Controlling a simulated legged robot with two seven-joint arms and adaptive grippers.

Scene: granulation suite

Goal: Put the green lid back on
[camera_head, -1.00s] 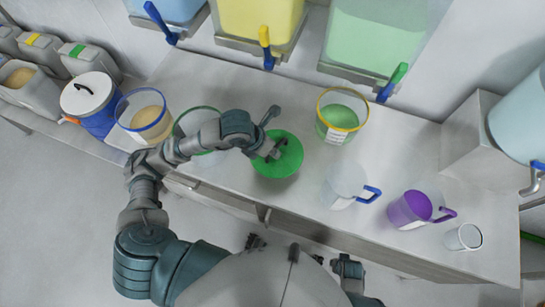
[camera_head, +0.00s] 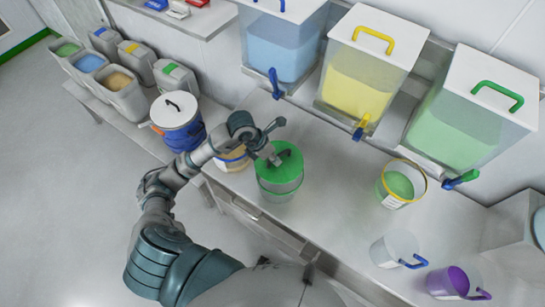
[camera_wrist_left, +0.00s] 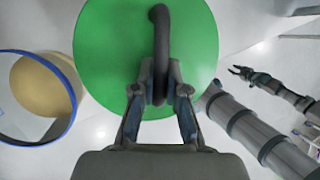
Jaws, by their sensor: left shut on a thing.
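The green lid (camera_head: 279,163), a round disc with a dark arched handle, is over a clear bucket (camera_head: 279,190) with a green rim on the bench. My left gripper (camera_head: 272,153) is shut on the lid's handle. In the left wrist view the lid (camera_wrist_left: 110,45) fills the upper middle and hides the bucket below, and my left gripper's fingers (camera_wrist_left: 160,92) close around the handle (camera_wrist_left: 160,40). I cannot tell whether the lid touches the rim all round. My right gripper (camera_wrist_left: 241,72) shows small at the right of the wrist view, its fingers apart and empty.
A white-lidded blue bucket (camera_head: 176,112) and a blue-rimmed bucket of tan powder (camera_head: 235,164) stand to the left. A yellow-rimmed bucket of green powder (camera_head: 398,184) stands right, beyond clear bench. Hoppers (camera_head: 370,70) line the back. Clear (camera_head: 390,247) and purple (camera_head: 446,281) jugs stand front right.

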